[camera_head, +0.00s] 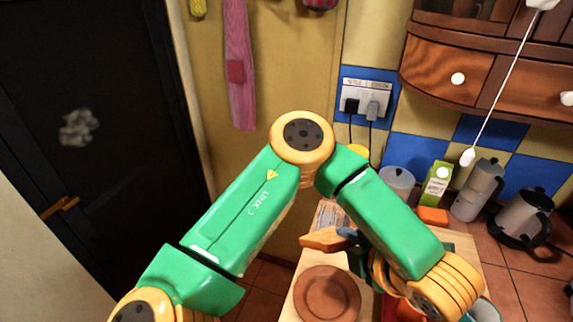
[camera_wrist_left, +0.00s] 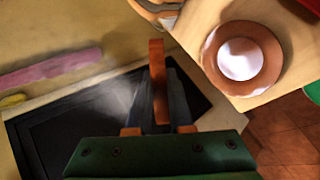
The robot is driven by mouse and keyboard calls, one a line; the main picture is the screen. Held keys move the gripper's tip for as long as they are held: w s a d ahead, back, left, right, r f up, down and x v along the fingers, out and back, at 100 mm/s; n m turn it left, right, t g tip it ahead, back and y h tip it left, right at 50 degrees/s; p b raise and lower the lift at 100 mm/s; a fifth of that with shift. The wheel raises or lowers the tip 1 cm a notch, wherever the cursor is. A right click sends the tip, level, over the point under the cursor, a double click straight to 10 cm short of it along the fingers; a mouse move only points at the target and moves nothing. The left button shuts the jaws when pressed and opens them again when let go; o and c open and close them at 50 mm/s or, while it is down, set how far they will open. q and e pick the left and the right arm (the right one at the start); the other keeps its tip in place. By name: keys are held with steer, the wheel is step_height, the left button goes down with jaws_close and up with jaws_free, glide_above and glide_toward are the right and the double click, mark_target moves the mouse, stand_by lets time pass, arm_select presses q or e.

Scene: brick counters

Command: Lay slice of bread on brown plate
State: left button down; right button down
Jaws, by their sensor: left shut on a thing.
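The slice of bread (camera_head: 322,239) is orange-brown and held edge-on between the fingers of my left gripper (camera_head: 348,238). In the left wrist view the bread (camera_wrist_left: 157,75) stands upright as a thin strip between the dark fingers (camera_wrist_left: 160,97). The round brown plate (camera_head: 328,294) lies on the light wooden counter. In the head view the bread appears just above the plate's far edge, apart from it. In the left wrist view the plate (camera_wrist_left: 274,62) is to the right of the bread, with a bright white patch at its centre. My right gripper is not in view.
A green-and-white carton (camera_head: 437,183), a moka pot (camera_head: 478,190), a kettle (camera_head: 523,218) and a clear container (camera_head: 397,182) stand at the back right. An orange block (camera_head: 432,216) lies near the carton. My left forearm covers part of the counter (camera_head: 300,268).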

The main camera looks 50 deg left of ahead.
arm_select(q)
steer(key=shift+w+d+f, duration=0.1)
steer(key=shift+f, duration=0.25)
steer(key=f+b, duration=0.3)
steer(key=f, duration=0.1)
steer(key=f+b, duration=0.4)
steer(key=f, duration=0.1)
steer(key=shift+w+d, duration=0.15)
steer(key=shift+w, duration=0.05)
steer(key=shift+w+f+b, duration=0.1)
steer(key=shift+f+b, duration=0.2)
steer(key=shift+b, duration=0.1)
steer(key=shift+r, duration=0.1)
steer(key=c, duration=1)
jaws_free()
steer(key=p+v, duration=0.4)
steer(key=v, duration=0.4)
steer(key=shift+r, duration=0.1)
